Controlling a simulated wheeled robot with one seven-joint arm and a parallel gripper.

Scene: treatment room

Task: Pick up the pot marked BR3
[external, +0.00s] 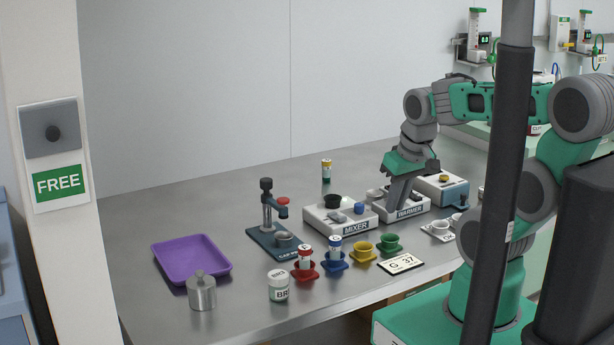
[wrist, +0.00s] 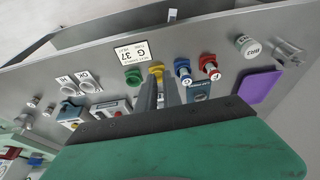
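A white jar-like pot (external: 278,286) with a pale lid stands near the front edge of the steel table in the external view. Its dark label starts with "BR"; the last character is not clear there. It also shows upside down in the wrist view as a white pot (wrist: 247,45) at the upper right, its small label hard to read. My gripper (external: 397,207) is far to its right and behind it, pointing down above the warmer (external: 410,206). In the wrist view a gap shows between its two fingers (wrist: 160,94), with nothing held between them.
A metal canister (external: 202,292) stands close left of the pot. A purple tray (external: 190,258) lies behind it. Red (external: 305,270), blue (external: 335,260), yellow (external: 363,252) and green (external: 389,244) holders stand to the right. A press (external: 272,226) and mixer (external: 340,215) stand behind.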

